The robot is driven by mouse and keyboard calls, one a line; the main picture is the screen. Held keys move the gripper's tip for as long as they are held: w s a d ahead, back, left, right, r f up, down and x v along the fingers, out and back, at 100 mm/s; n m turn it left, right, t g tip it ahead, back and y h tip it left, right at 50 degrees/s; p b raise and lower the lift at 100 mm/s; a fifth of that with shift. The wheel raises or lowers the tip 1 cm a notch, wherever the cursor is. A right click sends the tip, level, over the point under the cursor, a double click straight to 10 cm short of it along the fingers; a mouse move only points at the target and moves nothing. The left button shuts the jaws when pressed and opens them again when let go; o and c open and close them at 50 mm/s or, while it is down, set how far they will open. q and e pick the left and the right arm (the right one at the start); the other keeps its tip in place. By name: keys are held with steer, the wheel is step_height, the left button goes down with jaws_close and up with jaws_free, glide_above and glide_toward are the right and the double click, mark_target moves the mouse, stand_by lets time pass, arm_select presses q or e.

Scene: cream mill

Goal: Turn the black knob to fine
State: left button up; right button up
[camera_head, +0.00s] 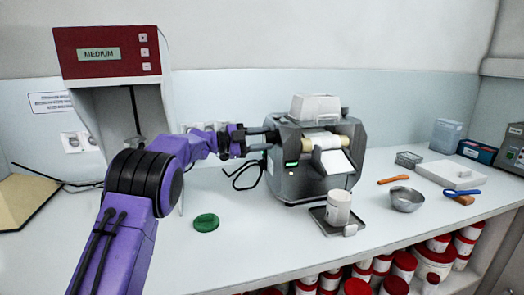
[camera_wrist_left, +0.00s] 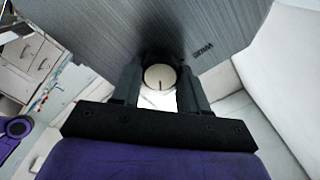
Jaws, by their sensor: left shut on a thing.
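The grey mill (camera_head: 292,177) stands on the bench with its left side toward my left gripper (camera_head: 270,141). In the left wrist view the knob (camera_wrist_left: 160,77) shows a round cream face with a short dark mark pointing down the picture. Its sides are dark and mostly hidden between the fingers. My left gripper is shut on the knob, at the upper left side of the mill. The knob is too hidden in the head view to make out. My right gripper is in neither view.
A red-topped machine (camera_head: 108,52) whose display reads MEDIUM stands at the left. A white cup (camera_head: 339,204) stands on a tray (camera_head: 322,216) before the mill. A green lid (camera_head: 206,222), steel bowl (camera_head: 406,200) and orange-handled tool (camera_head: 393,179) lie on the bench (camera_head: 260,245).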

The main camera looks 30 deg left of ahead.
arm_select(q)
steer(key=shift+f+m+b, duration=0.25)
steer(key=shift+m+b, duration=0.9)
steer(key=shift+m, duration=0.05)
steer(key=shift+r+m+b, duration=0.2)
steer(key=shift+m+b, duration=0.65)
steer(key=shift+m, duration=0.05)
steer(key=shift+r, duration=0.1)
steer(key=o, duration=1.1)
steer(key=shift+w, duration=0.1)
steer(key=shift+c, duration=0.2)
steer(key=b+v, duration=0.1)
steer(key=v, duration=0.6)
steer(key=shift+s+b, duration=0.2)
steer(key=shift+b, duration=0.2)
steer(key=shift+a, duration=0.1)
